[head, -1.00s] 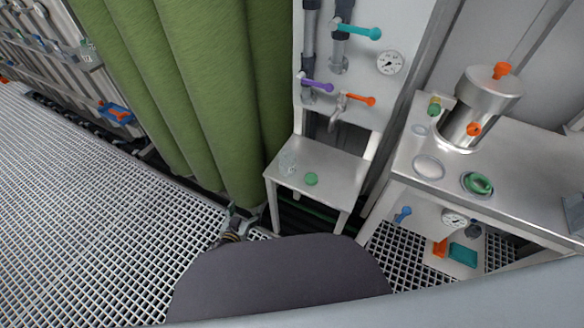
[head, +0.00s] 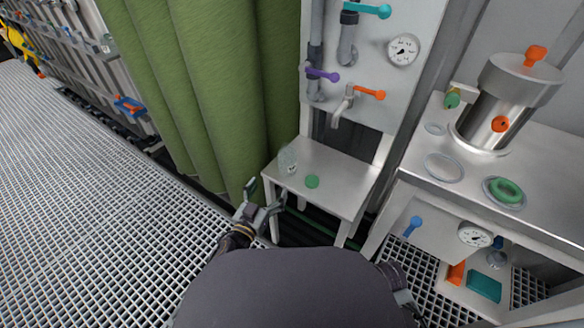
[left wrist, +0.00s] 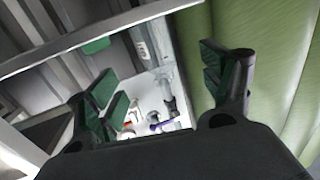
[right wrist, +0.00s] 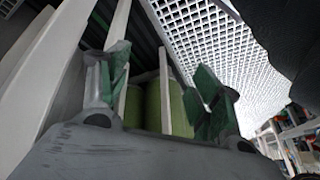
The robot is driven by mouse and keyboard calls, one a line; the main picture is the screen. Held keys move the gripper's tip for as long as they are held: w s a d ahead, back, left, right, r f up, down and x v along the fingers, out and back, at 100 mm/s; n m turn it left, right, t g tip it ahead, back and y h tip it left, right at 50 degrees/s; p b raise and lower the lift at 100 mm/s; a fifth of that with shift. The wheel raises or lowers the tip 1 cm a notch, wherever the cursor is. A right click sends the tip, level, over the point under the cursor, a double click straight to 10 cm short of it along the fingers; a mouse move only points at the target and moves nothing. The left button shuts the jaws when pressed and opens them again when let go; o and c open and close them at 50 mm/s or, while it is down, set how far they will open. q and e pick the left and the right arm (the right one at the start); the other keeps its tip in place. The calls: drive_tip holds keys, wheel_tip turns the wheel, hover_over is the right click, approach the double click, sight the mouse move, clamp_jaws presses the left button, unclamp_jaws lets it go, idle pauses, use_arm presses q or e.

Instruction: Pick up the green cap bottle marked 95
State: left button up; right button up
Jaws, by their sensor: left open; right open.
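A clear glass bottle (head: 287,160) stands at the left of a small steel table (head: 335,188). A round green cap (head: 312,182) lies on the table to its right, apart from it. No marking 95 is legible. My left gripper (head: 264,194) is open and empty at the table's near left corner, short of the bottle. Its two green-padded fingers also show apart in the left wrist view (left wrist: 162,82). My right gripper is open and empty in the right wrist view (right wrist: 160,80); in the head view its fingers are not clearly visible.
Green curtain-like membranes (head: 210,90) hang left of the table. A panel with valve handles and a gauge (head: 403,49) rises behind it. At right, a bench (head: 480,190) carries a steel vessel (head: 505,105) and a green ring (head: 506,190). Grated floor (head: 80,210) is open at left.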

sight(284, 165)
use_arm(q)
drive_tip(key=shift+s+d+r, duration=0.15)
drive_tip(key=shift+d+r, duration=0.2)
drive_tip(key=shift+r, duration=0.15)
use_arm(e)
drive_tip(key=shift+s+d+r, duration=0.1)
drive_tip(key=shift+d+r, duration=0.1)
drive_tip(key=shift+r, duration=0.05)
use_arm(q)
drive_tip(key=shift+x, duration=4.05)
drive_tip(key=shift+w+d+r+b, duration=0.15)
drive_tip(key=shift+w+b, duration=0.1)
drive_tip(key=shift+b, duration=0.05)
use_arm(e)
drive_tip(key=shift+f, duration=0.2)
use_arm(q)
drive_tip(key=shift+w, duration=0.15)
drive_tip(key=shift+x, duration=1.85)
drive_tip(key=shift+w+d+r, duration=0.15)
drive_tip(key=shift+w, duration=0.4)
use_arm(e)
drive_tip(key=shift+a+f, duration=0.15)
drive_tip(key=shift+f, duration=0.4)
